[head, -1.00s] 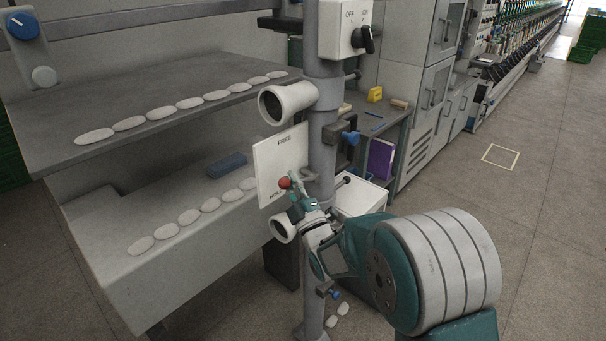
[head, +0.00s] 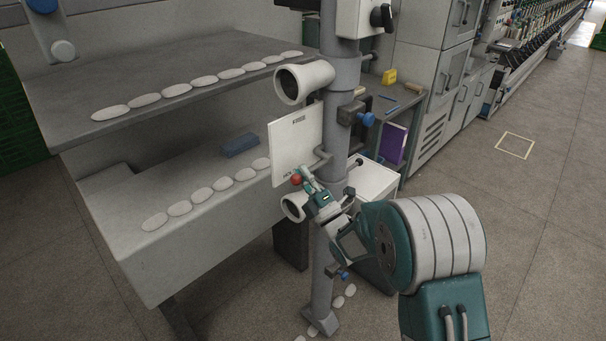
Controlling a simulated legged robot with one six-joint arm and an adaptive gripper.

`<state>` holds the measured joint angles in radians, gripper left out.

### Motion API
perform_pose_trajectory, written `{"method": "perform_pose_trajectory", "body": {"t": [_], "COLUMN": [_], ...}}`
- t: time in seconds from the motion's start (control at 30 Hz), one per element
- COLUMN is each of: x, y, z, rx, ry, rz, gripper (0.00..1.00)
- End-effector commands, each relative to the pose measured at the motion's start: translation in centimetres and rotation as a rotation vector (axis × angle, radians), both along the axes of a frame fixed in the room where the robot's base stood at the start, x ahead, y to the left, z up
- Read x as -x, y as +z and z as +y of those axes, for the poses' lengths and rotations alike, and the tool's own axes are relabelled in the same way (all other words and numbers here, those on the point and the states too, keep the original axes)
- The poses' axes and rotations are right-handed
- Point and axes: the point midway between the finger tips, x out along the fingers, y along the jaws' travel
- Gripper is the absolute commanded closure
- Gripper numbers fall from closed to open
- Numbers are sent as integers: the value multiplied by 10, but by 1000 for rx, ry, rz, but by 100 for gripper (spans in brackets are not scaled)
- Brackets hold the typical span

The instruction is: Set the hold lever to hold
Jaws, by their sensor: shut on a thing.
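The white label plate (head: 296,140) is fixed to the grey post, with FREE at its top and a HOLD label at its lower edge, partly hidden. The hold lever's red ball knob (head: 296,180) is at the plate's lower edge, beside the HOLD label. My gripper (head: 304,177) is shut on the lever at the knob; its fingers hide most of the lever's arm. My arm comes in from the lower right.
White ring-shaped fittings sit on the post above (head: 304,82) and below (head: 294,207) the plate. A blue knob clamp (head: 366,119) is right of the post. Shelves with white pebble-like pieces (head: 180,208) lie left. Open floor (head: 545,220) lies right.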

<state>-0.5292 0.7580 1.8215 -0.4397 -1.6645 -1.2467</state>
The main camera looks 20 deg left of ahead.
Motion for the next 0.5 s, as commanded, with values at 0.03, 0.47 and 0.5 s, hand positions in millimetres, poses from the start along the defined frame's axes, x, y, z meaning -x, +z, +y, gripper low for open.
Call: {"method": "perform_pose_trajectory", "body": {"t": [0.03,0.47,0.5], "x": [1,1,1], "y": [-7,-5,-4], "z": [1,0,0], "rx": [12,8,7], "ry": [2,2,2], "rz": [12,10,10], "gripper": [100,46,46]}}
